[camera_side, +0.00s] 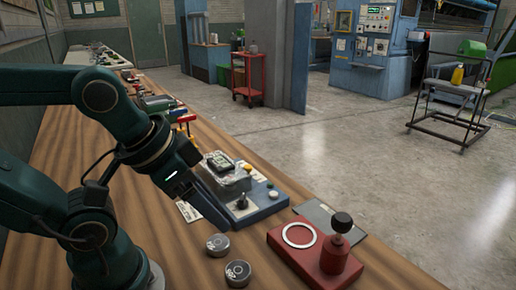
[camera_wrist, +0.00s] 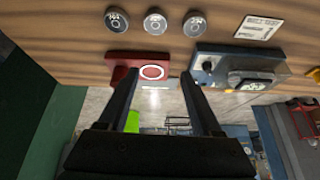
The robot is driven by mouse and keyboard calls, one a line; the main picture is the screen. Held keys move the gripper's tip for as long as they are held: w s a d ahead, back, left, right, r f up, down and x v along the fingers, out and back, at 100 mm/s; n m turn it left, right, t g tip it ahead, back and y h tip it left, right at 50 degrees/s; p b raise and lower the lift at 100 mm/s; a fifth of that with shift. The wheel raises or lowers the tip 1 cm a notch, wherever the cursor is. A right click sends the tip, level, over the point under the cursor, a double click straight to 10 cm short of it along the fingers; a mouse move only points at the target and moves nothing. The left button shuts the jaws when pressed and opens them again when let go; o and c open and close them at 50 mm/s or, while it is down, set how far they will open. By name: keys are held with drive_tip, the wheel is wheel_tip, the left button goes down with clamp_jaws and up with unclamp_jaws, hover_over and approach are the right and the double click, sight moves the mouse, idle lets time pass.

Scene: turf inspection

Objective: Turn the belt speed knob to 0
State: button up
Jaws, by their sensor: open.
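A blue control box (camera_side: 258,208) stands on the wooden bench, with a small dark knob (camera_side: 241,203) on its front left part and a display unit (camera_side: 220,163) behind it. In the wrist view, the box (camera_wrist: 225,52) is right of my fingers, and its knob (camera_wrist: 207,66) is just right of the right fingertip. The knob's pointer setting is too small to read. My gripper (camera_wrist: 160,75) is open, with nothing between its fingers. In the side view, my gripper (camera_side: 222,222) points down beside the box's left edge; whether it touches cannot be told.
A red base (camera_side: 290,262) with a white ring and a black-topped post stands right of the box. Round metal weights (camera_side: 237,272) lie at the front, and a printed card (camera_wrist: 258,27) lies near the box. Other equipment lines the bench behind. Open floor (camera_side: 340,140) lies to the right.

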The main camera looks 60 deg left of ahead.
drive_tip(key=m, duration=0.1)
drive_tip(key=m+g, duration=0.6)
drive_tip(key=m, duration=0.1)
hover_over(242, 196)
wheel_tip(242, 196, down, 6)
drive_tip(key=shift+d, duration=0.15)
drive_tip(key=shift+f, duration=2.5)
clamp_jaws()
